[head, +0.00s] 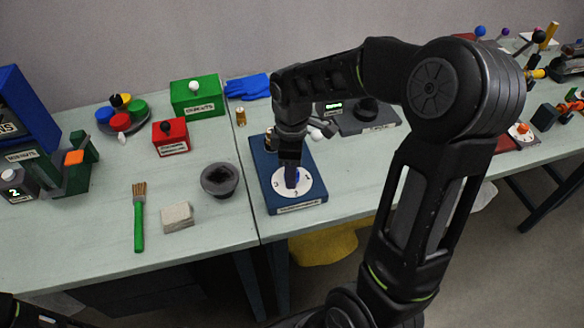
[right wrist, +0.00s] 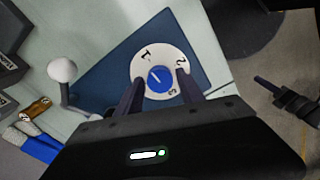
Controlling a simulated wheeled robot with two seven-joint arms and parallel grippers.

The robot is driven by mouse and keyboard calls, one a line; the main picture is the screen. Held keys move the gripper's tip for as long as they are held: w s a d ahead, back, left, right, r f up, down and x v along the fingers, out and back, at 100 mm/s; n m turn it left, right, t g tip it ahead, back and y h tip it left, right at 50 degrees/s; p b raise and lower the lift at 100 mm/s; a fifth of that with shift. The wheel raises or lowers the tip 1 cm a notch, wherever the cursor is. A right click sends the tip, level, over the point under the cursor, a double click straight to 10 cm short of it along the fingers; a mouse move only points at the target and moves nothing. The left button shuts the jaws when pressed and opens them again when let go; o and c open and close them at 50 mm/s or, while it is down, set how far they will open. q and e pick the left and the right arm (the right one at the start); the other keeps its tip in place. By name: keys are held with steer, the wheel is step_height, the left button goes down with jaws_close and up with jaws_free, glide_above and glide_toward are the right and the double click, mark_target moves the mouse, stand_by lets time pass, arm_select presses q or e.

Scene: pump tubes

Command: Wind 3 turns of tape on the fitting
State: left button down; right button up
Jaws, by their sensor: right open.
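A blue base (head: 292,203) stands at the front left of the right-hand table. On it is a white numbered dial (right wrist: 147,62) with a blue knob (right wrist: 159,78) at its centre. A brass-coloured piece (head: 268,143) shows at the base's far end, partly hidden by my arm; I cannot tell whether it is the fitting. My right gripper (right wrist: 154,90) points down over the dial, its open fingers on either side of the knob; contact is unclear. It also shows in the head view (head: 291,178). What seems to be my left gripper (right wrist: 285,97) is at the right of the wrist view, jaws unclear.
A white-balled lever (right wrist: 62,72) rises beside the base. A small brass cylinder (head: 240,117), blue gloves (head: 248,86) and a grey device (head: 370,119) lie nearby. A dark bowl (head: 219,180), sponge block (head: 177,218) and brush (head: 139,216) are to the left.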

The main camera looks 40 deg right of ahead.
steer(key=shift+r+n+p, duration=0.1)
steer(key=shift+n+p, duration=0.25)
steer(key=shift+n, duration=1.45)
steer(key=shift+c, duration=0.4)
jaws_close()
steer(key=shift+m, duration=1.8)
